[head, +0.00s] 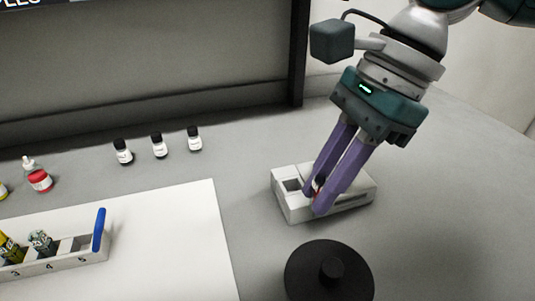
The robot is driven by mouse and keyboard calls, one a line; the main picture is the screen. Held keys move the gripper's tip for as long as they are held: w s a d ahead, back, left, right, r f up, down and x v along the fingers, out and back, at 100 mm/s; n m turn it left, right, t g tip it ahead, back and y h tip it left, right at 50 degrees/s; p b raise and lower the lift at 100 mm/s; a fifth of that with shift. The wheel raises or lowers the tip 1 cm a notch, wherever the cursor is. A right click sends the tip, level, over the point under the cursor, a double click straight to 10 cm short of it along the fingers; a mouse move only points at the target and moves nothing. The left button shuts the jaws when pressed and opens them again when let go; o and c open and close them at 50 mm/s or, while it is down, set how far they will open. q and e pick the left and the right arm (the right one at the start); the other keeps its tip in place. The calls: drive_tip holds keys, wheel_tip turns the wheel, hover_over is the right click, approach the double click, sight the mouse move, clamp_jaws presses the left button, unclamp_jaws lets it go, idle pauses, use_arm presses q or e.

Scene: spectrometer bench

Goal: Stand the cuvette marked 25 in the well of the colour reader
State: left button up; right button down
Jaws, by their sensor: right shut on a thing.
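The colour reader (351,198) is a pale box on the grey bench, right of centre. A square dark opening (292,185) shows at the left of its top. My right gripper (317,199), with purple fingers, points down over the reader's top, just right of that opening. It is shut on a small dark and red thing (319,184), mostly hidden between the fingers. This may be the cuvette, but no 25 can be read, and I cannot tell whether it touches the reader. My left gripper is not in view.
A numbered rack (85,259) with a blue end stands at lower left on a white mat (180,240); positions 3 and 4 hold vials, 5 looks empty. A black knobbed disc (305,280) lies in front of the reader. Three dark-capped bottles (157,146) and a red-labelled bottle (40,181) stand behind.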

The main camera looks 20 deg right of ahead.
wheel_tip(320, 180, down, 8)
drive_tip(key=shift+r+b, duration=0.25)
drive_tip(key=shift+b, duration=0.4)
drive_tip(key=shift+f, duration=0.15)
drive_tip(key=c, duration=0.8)
unclamp_jaws()
